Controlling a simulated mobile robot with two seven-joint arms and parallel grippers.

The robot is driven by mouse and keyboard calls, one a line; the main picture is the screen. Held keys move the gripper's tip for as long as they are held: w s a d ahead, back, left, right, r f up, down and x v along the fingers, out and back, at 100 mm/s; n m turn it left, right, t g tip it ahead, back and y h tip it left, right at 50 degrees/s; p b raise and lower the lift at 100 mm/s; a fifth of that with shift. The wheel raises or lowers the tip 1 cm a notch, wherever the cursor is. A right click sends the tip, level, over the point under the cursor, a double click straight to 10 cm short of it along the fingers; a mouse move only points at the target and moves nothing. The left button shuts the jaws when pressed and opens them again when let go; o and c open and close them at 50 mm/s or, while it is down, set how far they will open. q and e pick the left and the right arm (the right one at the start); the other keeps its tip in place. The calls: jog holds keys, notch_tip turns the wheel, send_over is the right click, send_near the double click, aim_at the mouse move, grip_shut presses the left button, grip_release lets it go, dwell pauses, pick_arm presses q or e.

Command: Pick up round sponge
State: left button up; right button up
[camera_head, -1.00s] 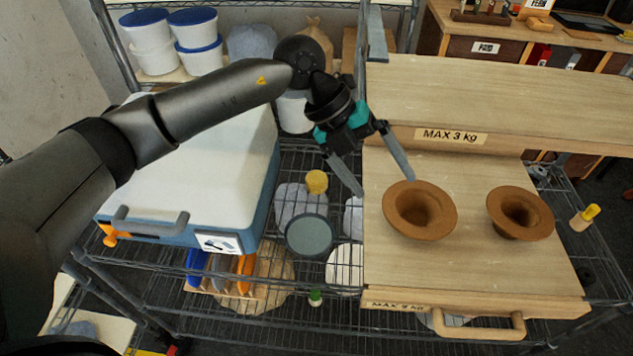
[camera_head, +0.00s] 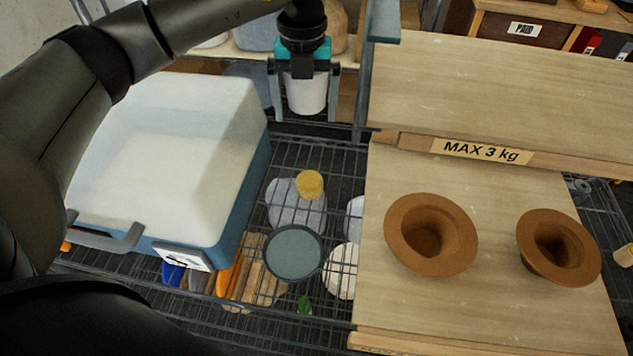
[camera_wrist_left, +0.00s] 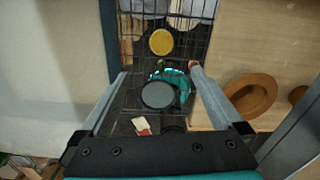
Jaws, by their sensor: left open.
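A small yellow round piece (camera_head: 309,185), which looks like the round sponge, is at the wire shelf between the white-topped case and the wooden board. It also shows in the left wrist view (camera_wrist_left: 161,41), beyond the fingertips. A grey-green round disc (camera_head: 293,252) lies nearer to me, apart from the yellow piece. My left gripper (camera_head: 318,120) is open and empty, fingers pointing down, above and behind the yellow piece in the head view. In the left wrist view the open fingers (camera_wrist_left: 159,70) frame the gap between the yellow piece and the disc. My right gripper is not seen.
The white-topped case (camera_head: 165,130) stands left of the shelf gap. The wooden board (camera_head: 490,290) with two brown flared bowls (camera_head: 431,233) (camera_head: 558,247) stands right, beside a metal post (camera_head: 378,70). A raised plank marked MAX 3 kg (camera_head: 500,85) is behind.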

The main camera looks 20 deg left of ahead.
pick_arm(q)
jog(key=b, duration=0.3)
send_over(309, 177)
notch_tip(309, 177, down, 4)
jog(key=f, duration=0.6)
jog(key=f+b, duration=0.1)
jog(key=f, duration=0.2)
jog(key=shift+s+f, duration=0.3)
jog(key=shift+s, duration=0.05)
jog(key=shift+w+d+f+b, duration=0.15)
jog(key=shift+f+b, duration=0.1)
jog(key=shift+f, duration=1.3)
jog(key=shift+w+a+f+b, duration=0.1)
jog(key=shift+w+f+b, duration=0.1)
jog(key=shift+f, duration=1.3)
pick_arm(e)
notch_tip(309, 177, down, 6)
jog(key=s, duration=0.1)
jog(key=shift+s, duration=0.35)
pick_arm(q)
jog(key=c, duration=1.2)
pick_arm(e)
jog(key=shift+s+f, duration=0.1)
pick_arm(q)
jog(key=shift+c, duration=0.2)
